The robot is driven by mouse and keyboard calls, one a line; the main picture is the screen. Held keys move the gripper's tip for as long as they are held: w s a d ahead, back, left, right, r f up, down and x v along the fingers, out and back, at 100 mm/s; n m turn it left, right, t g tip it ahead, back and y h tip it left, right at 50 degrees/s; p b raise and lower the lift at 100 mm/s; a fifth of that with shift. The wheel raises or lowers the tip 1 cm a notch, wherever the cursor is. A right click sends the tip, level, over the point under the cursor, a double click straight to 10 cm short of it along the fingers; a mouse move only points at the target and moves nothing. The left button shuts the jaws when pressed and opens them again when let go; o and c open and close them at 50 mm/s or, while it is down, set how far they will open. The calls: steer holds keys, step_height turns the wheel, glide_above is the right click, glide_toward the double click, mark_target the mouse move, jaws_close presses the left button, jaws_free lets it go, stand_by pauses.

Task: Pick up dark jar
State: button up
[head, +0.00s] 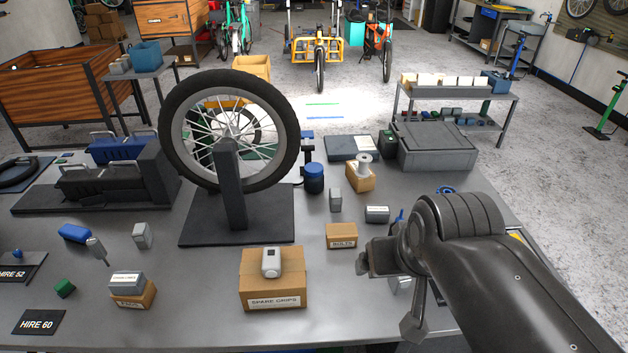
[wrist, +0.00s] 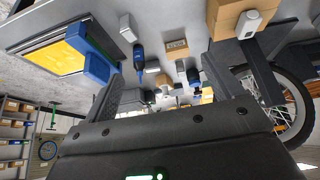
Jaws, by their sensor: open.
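The dark jar (head: 314,181) is a dark navy, round jar with a blue lid. It stands upright on the grey workbench, just right of the mounted bicycle wheel. In the wrist view it looks like the small dark and blue shape (wrist: 193,78) beyond the boxes, between my fingers. My gripper (wrist: 167,85) is open and empty, its two dark fingers well apart. In the head view my arm comes in from the lower right, and the gripper hangs over the front right of the bench, apart from the jar and nearer the camera.
The wheel on its stand (head: 235,185) rises left of the jar. A small grey box (head: 335,199), a spool on a carton (head: 361,176) and a bolts carton (head: 341,236) stand nearby. The spare grips carton (head: 272,290) is at the front. A grey case (head: 436,150) stands at back right.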

steer(key=w+a+r+n, duration=0.1)
steer(key=w+r, duration=0.3)
steer(key=w, duration=0.9)
steer(key=n+g+y, duration=0.1)
steer(key=n, duration=0.2)
glide_above(314, 168)
steer(key=s+d, duration=0.1)
steer(key=s, duration=0.1)
steer(key=f, duration=1.8)
steer(key=shift+s+d+f, duration=0.15)
steer(key=shift+d, duration=0.05)
steer(key=x, duration=0.7)
steer(key=shift+a, duration=0.4)
steer(key=shift+c, duration=0.6)
